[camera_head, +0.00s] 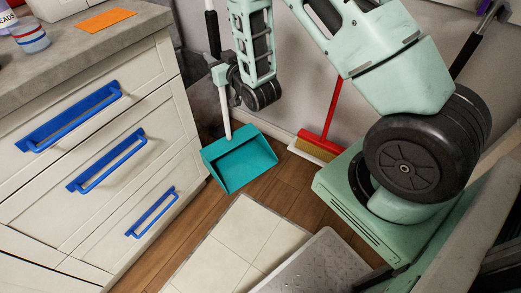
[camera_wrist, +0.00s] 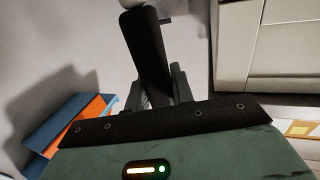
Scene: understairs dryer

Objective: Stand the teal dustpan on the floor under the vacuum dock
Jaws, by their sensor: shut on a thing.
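The teal dustpan (camera_head: 240,163) is upright in the head view, between the drawer cabinet and the wall, its open side toward me. Its long white handle (camera_head: 224,112) rises to a black grip (camera_head: 212,33). My gripper (camera_head: 222,76) is shut on the handle, well above the pan. In the wrist view the black grip (camera_wrist: 152,45) stands up at my gripper (camera_wrist: 160,92); the pan is hidden there. I cannot tell whether the pan touches the floor. A partly seen black and purple stick-like thing (camera_head: 466,54) is at the upper right; I cannot tell whether it belongs to the vacuum dock.
A white cabinet (camera_head: 90,140) with blue handles stands close on the left. A red broom (camera_head: 322,146) leans by the wall, right of the pan. Wooden floor (camera_head: 195,225) shows around pale tiles (camera_head: 240,240) and a grey tray (camera_head: 315,268) in front.

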